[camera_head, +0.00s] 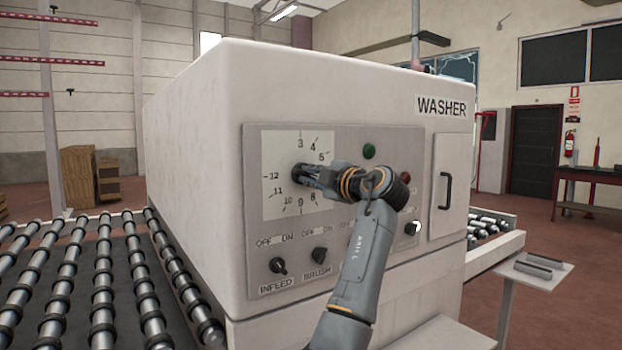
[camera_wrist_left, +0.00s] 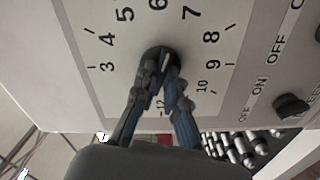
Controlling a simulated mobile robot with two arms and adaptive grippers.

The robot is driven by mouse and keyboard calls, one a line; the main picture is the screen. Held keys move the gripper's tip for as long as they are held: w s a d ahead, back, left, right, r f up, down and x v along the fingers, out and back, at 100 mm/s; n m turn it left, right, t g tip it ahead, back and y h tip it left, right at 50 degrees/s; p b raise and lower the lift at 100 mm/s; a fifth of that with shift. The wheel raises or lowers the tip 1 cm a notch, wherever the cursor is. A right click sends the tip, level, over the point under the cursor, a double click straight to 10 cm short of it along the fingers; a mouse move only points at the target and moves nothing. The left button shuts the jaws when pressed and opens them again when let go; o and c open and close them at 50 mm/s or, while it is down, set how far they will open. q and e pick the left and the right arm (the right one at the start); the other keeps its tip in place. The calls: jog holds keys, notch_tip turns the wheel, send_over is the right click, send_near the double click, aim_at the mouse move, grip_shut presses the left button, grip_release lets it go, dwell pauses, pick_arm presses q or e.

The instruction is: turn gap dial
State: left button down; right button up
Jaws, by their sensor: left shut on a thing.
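The gap dial is a dark round knob (camera_wrist_left: 160,62) at the centre of a pale numbered plate (camera_head: 275,160) on the washer's control panel. My left gripper (camera_head: 303,173) reaches the knob from the right in the head view and hides most of it and the numbers to its right. In the left wrist view the two fingers (camera_wrist_left: 158,76) close in on the knob, and the gripper is shut on it. The numbers around the knob show clearly there. The knob's pointer is not clear. My right gripper is not in view.
Below the dial are an INFEED switch (camera_head: 278,266) and a BRUSH switch (camera_head: 319,255). A green button (camera_head: 369,151) sits right of the plate, and a door handle (camera_head: 446,190) further right. Conveyor rollers (camera_head: 100,275) run along the left.

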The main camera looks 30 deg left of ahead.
pick_arm(q)
jog(key=shift+f+n, duration=0.2)
jog(key=shift+n, duration=1.4)
jog(key=c, duration=1.4)
grip_release()
jog(key=shift+r, duration=0.1)
jog(key=v, duration=1.2)
